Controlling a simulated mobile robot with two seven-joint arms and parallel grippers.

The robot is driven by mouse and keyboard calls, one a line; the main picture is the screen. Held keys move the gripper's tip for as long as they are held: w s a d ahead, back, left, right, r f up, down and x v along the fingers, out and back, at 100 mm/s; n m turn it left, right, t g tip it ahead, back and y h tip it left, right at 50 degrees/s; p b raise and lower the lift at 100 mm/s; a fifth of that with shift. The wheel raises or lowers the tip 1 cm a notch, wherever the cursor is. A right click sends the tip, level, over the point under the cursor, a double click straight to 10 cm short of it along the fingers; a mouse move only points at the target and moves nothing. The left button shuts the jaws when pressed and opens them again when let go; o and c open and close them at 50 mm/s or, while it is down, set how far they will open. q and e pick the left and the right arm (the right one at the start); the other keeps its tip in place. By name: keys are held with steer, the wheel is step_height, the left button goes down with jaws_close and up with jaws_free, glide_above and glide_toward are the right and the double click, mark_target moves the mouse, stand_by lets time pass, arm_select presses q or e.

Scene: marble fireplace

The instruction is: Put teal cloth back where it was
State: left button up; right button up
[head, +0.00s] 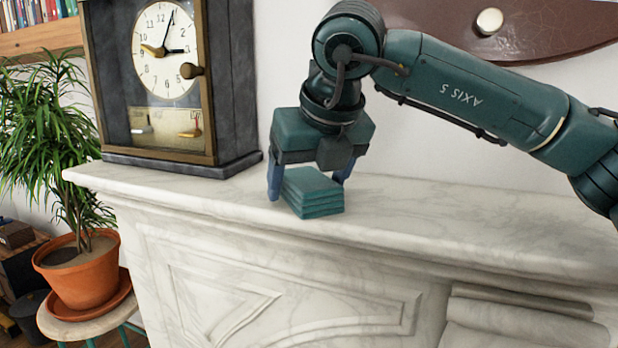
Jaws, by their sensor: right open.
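The teal cloth (312,193) is folded into a small stack and lies on the white marble mantel shelf (450,222), near its front edge. My right gripper (307,188) points down over the cloth. Its jaws are open, with one blue finger at the left side of the cloth and the other behind its right side. I cannot tell whether either finger touches the cloth. My left gripper is not in view.
A dark clock (165,75) with a white face stands on the mantel to the left. The mantel is clear to the right of the cloth. A potted plant (85,270) stands on a stool below the mantel's left end. A dark red leathery panel (520,28) hangs on the wall.

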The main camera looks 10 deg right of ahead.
steer(key=shift+s+r, duration=0.1)
steer(key=shift+r, duration=0.3)
steer(key=v, duration=1.1)
steer(key=shift+r+b, duration=0.15)
steer(key=shift+b, duration=0.15)
steer(key=shift+s, duration=0.15)
